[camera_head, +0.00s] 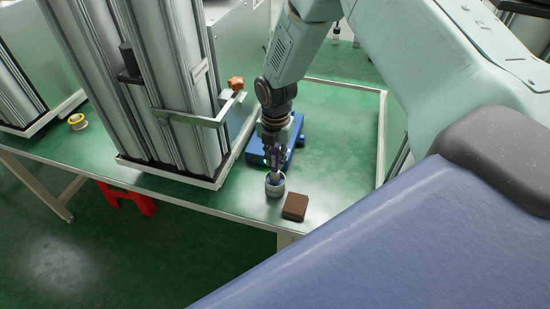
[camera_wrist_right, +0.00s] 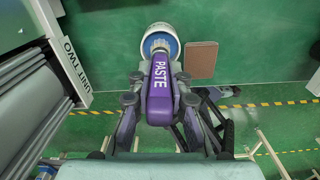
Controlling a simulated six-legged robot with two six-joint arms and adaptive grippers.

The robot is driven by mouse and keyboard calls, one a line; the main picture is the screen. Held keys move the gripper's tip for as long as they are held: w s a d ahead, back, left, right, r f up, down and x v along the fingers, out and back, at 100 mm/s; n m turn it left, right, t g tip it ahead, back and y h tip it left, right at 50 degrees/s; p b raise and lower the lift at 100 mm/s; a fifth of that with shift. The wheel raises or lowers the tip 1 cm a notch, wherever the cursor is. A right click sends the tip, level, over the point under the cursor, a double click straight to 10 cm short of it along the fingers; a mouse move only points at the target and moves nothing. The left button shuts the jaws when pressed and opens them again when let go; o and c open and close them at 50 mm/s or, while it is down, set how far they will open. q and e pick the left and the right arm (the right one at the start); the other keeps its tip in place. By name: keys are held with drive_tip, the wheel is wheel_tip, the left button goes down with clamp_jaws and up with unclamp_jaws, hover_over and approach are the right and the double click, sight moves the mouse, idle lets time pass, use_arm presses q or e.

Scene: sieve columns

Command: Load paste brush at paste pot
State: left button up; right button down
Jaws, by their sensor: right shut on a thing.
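The paste pot (camera_head: 275,188) is a small round white pot on the green table near its front edge; it also shows in the right wrist view (camera_wrist_right: 150,33). My right gripper (camera_head: 273,168) points down just above the pot. It is shut on the purple paste brush (camera_wrist_right: 159,90), whose handle reads "PASTE". The brush's head end is at the pot's mouth and appears to be inside it, but how deep is hidden. My left gripper is not in view.
A brown block (camera_head: 295,207) lies right of the pot at the table's front edge. A blue device (camera_head: 289,142) sits behind the pot. Tall metal columns (camera_head: 150,80) stand left. A yellow roll (camera_head: 77,121) lies far left. The table right of the device is clear.

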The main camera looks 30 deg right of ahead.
drive_tip(key=shift+r+p, duration=2.05)
drive_tip(key=shift+r, duration=1.05)
drive_tip(key=shift+f, duration=0.1)
